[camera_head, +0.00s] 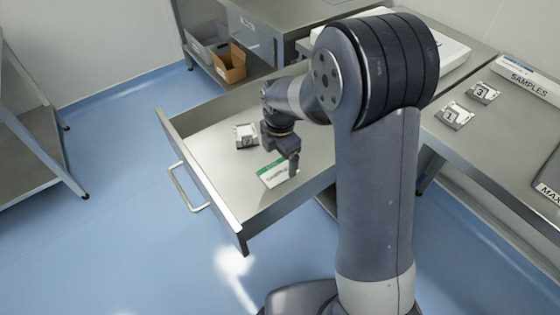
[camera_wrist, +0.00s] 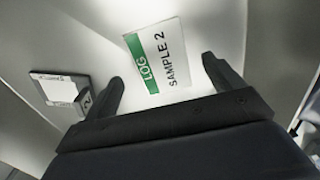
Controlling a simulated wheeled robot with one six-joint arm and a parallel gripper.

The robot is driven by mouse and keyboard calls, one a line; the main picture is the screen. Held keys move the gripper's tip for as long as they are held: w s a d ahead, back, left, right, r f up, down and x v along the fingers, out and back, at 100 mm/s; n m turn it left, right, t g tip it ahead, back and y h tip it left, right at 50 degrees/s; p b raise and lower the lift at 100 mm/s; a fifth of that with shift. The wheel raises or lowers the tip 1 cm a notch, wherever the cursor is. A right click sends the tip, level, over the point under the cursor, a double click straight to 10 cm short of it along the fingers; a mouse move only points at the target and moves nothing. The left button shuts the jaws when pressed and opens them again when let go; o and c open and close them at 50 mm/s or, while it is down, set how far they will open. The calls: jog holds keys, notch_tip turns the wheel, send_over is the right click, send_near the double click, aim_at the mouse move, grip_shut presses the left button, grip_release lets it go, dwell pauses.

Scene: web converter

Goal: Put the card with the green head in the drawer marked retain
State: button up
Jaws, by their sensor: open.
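The white card with the green head (camera_head: 273,174) lies flat in the open drawer (camera_head: 218,188). In the wrist view the card (camera_wrist: 156,56) reads "LOG" on its green strip and "SAMPLE 2" below. My gripper (camera_head: 291,168) is low over the drawer, at the card's right end in the head view. In the wrist view my gripper (camera_wrist: 162,80) is open, with the card beyond and between its fingers, and nothing is held. I cannot tell whether the fingers touch the card. No "retain" mark can be read on the drawer.
A small block marked 2 (camera_head: 245,135) lies in the drawer, left of my gripper. Blocks marked 1 (camera_head: 454,115) and 3 (camera_head: 483,92) sit on the right bench by a "SAMPLES" box (camera_head: 528,80). A cardboard bin (camera_head: 230,64) stands on the shelf behind.

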aim_at(280, 170)
notch_tip(280, 170, up, 9)
jog(key=shift+p, duration=0.35)
jog(key=shift+r, duration=0.15)
